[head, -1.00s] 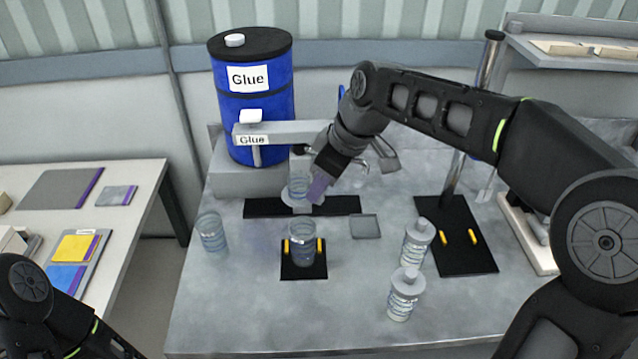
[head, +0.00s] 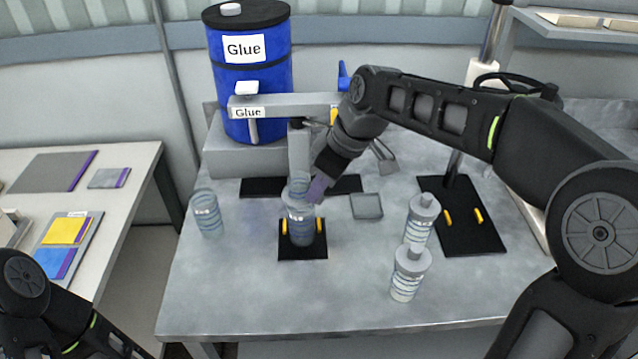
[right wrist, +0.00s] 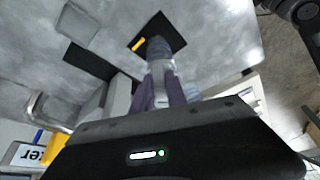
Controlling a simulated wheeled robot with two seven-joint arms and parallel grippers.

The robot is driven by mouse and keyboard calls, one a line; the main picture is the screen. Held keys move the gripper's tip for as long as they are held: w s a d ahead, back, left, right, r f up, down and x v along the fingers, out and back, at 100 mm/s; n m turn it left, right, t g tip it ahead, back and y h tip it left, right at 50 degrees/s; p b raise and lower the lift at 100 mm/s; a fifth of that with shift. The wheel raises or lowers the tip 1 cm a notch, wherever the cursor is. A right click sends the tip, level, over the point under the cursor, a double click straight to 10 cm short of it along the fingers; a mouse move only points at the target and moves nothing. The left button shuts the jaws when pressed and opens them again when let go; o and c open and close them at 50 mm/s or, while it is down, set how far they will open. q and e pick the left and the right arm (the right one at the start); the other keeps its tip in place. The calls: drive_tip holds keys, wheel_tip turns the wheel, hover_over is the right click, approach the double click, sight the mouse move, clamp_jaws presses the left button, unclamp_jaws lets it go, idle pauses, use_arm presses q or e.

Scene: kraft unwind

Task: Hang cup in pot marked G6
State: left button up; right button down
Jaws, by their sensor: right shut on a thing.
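My right gripper (head: 308,190), with purple fingers, is shut on a clear cup (head: 298,186) with a grey flange. The cup is above a clear pot (head: 301,232) that stands on a black pad between two yellow stops; its lower part overlaps the pot's mouth, and I cannot tell whether the flange touches the rim. In the right wrist view the fingers (right wrist: 160,92) also hold the cup over the pot (right wrist: 157,47). Another clear open pot (head: 207,213) stands at the left. No G6 mark is legible. My left gripper is out of view; only its arm shows.
Two pots with grey-topped cups (head: 420,222) (head: 407,275) stand close together at the right. A black plate (head: 462,235) with yellow stops lies beyond them. A small grey square tray (head: 366,206) lies behind. A blue Glue drum (head: 248,95) stands at the back. The front table area is clear.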

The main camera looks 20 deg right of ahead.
drive_tip(key=shift+f+b, duration=0.35)
drive_tip(key=shift+f, duration=0.3)
drive_tip(key=c, duration=1.3)
unclamp_jaws()
drive_tip(key=shift+o, duration=0.2)
drive_tip(key=v, duration=0.7)
drive_tip(key=shift+r+b, duration=0.35)
drive_tip(key=shift+s+d, duration=0.1)
drive_tip(key=shift+s, duration=0.05)
